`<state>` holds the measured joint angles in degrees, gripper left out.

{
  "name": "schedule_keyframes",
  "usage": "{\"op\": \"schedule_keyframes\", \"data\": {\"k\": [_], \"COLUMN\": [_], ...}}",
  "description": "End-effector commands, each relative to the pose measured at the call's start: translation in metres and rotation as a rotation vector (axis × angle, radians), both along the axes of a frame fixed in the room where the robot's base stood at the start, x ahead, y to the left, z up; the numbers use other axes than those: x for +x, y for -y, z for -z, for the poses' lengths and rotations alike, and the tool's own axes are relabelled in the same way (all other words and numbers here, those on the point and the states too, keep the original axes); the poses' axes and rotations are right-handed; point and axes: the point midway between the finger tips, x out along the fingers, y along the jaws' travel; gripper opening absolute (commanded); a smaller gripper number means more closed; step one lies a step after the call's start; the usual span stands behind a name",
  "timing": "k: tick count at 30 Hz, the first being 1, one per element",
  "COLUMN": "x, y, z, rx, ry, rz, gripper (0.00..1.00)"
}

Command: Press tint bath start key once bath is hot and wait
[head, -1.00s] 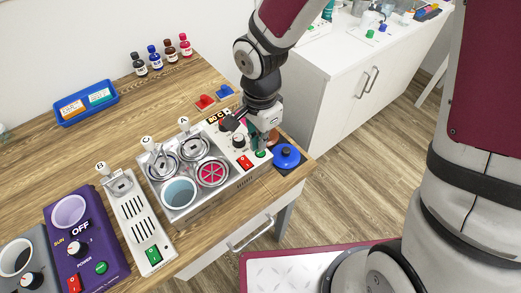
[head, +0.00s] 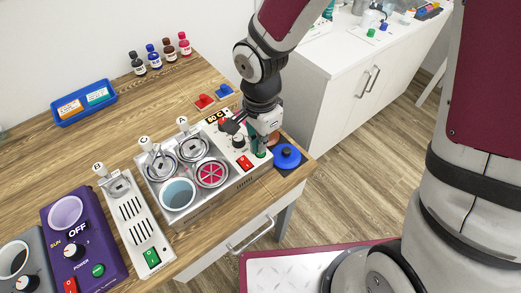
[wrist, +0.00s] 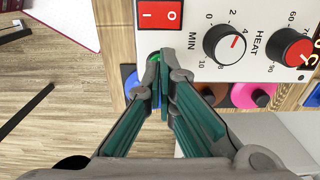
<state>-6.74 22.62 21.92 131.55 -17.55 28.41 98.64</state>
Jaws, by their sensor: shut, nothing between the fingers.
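The tint bath (head: 222,186) is a silver box on the wooden table with several round wells. Its front panel carries a red rocker switch, also in the wrist view (wrist: 160,13), a MIN knob (wrist: 226,45) and a red-capped HEAT knob (wrist: 293,46). A small display (head: 215,118) seems to read 80 C; its first digit is hard to make out. The green start key (wrist: 153,57) is mostly hidden behind my fingertips. My gripper (wrist: 162,62) is shut and empty, its tips over the key; whether they touch it I cannot tell.
Lens holders A and C rise from the bath's back; the strip with holder B (head: 137,220) and the purple SUN unit (head: 84,240) reading OFF stand left. Bottles and a blue tray (head: 84,118) lie behind.

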Motion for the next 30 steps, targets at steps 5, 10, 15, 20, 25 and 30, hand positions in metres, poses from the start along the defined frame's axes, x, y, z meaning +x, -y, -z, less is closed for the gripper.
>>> {"op": "schedule_keyframes", "data": {"k": [5, 10, 15, 20, 25, 30], "x": [0.0001, -0.0001, -0.0003, -0.0004, -0.0004, -0.0009], "y": [-0.0001, 0.0000, -0.0001, 0.0000, 0.0001, -0.0001], "z": [0.0028, 0.0052, 0.0075, 0.0097, 0.0097, 0.0028], "rx": [0.000, -0.001, -0.001, -0.001, -0.001, 0.000], "ry": [0.000, -0.001, -0.001, -0.001, -0.001, 0.000], "rz": [0.000, 0.000, -0.001, -0.001, 0.000, 0.000], "gripper": [0.00, 0.00, 0.00, 0.00, 0.00, 0.00]}}
